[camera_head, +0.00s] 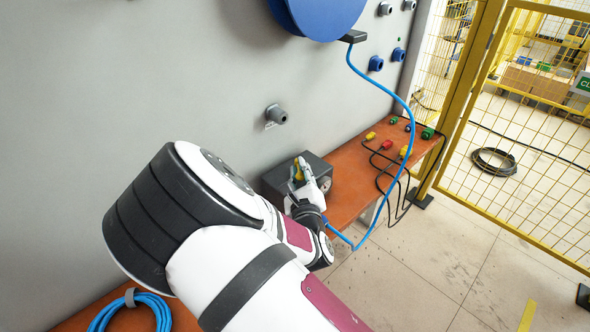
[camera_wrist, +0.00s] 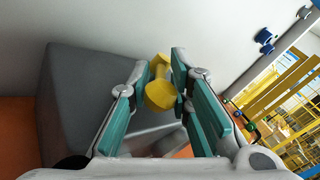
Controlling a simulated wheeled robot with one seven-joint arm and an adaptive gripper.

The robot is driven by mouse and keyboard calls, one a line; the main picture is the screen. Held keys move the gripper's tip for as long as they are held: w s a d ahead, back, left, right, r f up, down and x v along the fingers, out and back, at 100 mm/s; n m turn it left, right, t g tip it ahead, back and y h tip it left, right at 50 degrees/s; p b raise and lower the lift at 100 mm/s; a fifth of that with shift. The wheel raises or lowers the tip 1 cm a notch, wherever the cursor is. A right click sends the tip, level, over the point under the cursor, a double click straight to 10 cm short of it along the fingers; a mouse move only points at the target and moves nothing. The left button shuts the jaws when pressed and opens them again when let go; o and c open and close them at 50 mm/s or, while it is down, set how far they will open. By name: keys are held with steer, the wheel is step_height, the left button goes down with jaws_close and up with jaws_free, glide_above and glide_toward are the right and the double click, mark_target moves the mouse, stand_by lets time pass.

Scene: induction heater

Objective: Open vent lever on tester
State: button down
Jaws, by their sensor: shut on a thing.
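The tester is a dark grey box (camera_head: 325,172) on the brown shelf against the wall. In the wrist view its grey body (camera_wrist: 85,95) fills the left side. A yellow lever (camera_wrist: 161,92) with a rounded knob stands between the teal finger pads. A bit of its yellow (camera_head: 299,172) also shows in the head view. My gripper (camera_head: 302,175) is at the top of the box. In the wrist view my gripper (camera_wrist: 158,62) is shut on the yellow lever, one finger on each side. The lever's base is partly hidden.
A blue cable (camera_head: 414,130) hangs from a blue reel (camera_head: 318,12) and passes close beside my wrist. Several coloured plugs with black leads lie on the shelf (camera_head: 352,160) to the right. A grey wall knob (camera_head: 277,114) sticks out above the box. A yellow fence (camera_head: 520,140) stands at right.

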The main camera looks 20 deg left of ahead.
steer(key=shift+w+d+r+n+g+y+p, duration=0.1)
steer(key=shift+w+d+n+g+y+p, duration=0.1)
steer(key=shift+n+g+y+p, duration=0.75)
steer(key=shift+w+d+n+g+y+p, duration=0.1)
steer(key=shift+d+n+g+y+p, duration=0.1)
steer(key=shift+n+g+y+p, duration=0.55)
steer(key=shift+w+d+r+n+g+y+p, duration=0.15)
steer(key=shift+n+g+y+p, duration=0.35)
steer(key=shift+y+p, duration=0.65)
steer(key=shift+w+d+f+n+g+y+p, duration=0.1)
steer(key=shift+w+d+n+g+y+p, duration=0.1)
steer(key=shift+n+g+y+p, duration=0.4)
steer(key=shift+w+d+f+n+g+y+p, duration=0.1)
steer(key=shift+w+n+g+y+p, duration=0.1)
steer(key=shift+n+g+p, duration=0.65)
steer(key=shift+w+a+g, duration=0.1)
steer(key=shift+g, duration=0.45)
steer(key=shift+r+n+g+y, duration=0.1)
steer(key=shift+n+g+y, duration=0.15)
steer(key=shift+g, duration=0.05)
steer(key=shift+w, duration=0.1)
steer(key=c, duration=1.7)
jaws_free()
steer(key=shift+o, duration=0.2)
